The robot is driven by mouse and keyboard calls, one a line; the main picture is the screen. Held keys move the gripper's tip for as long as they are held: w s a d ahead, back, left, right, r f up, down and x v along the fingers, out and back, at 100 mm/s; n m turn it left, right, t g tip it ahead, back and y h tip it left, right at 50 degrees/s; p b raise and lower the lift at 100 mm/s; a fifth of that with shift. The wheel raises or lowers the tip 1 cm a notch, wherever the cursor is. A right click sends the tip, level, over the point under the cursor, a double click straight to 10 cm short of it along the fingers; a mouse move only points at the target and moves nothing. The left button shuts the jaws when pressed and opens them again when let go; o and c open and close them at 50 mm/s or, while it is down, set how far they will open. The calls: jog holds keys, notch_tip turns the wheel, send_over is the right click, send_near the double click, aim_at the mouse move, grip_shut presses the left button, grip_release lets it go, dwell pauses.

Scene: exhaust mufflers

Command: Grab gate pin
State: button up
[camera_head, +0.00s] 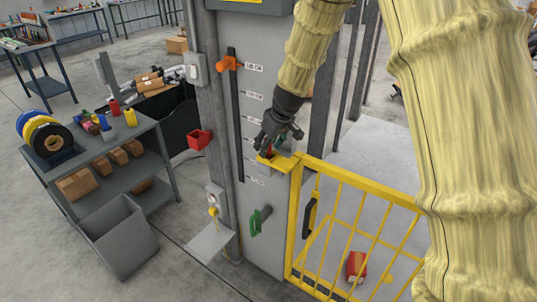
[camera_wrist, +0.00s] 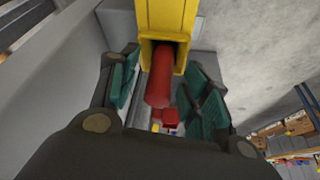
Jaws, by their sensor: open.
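The gate pin is a red rod (camera_wrist: 160,80) that sticks out of a yellow bracket (camera_wrist: 172,18) in the wrist view. My gripper (camera_wrist: 165,92) is open, with its green-padded fingers on either side of the pin and a gap on both sides. In the head view my gripper (camera_head: 274,142) is at the yellow bracket (camera_head: 279,161) on the grey post by the gate. Only a small bit of red shows there between the fingers. The yellow gate (camera_head: 362,232) stands to the right of the post.
The grey post carries an orange lever (camera_head: 229,63) in a labelled slot and a green handle (camera_head: 259,219). A red box (camera_head: 356,267) lies behind the gate. A grey workbench (camera_head: 60,168) with spools and a grey bin (camera_head: 120,236) stand at left.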

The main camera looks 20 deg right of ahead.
jog(key=shift+w+f, duration=0.15)
jog(key=shift+c, duration=1.4)
grip_shut()
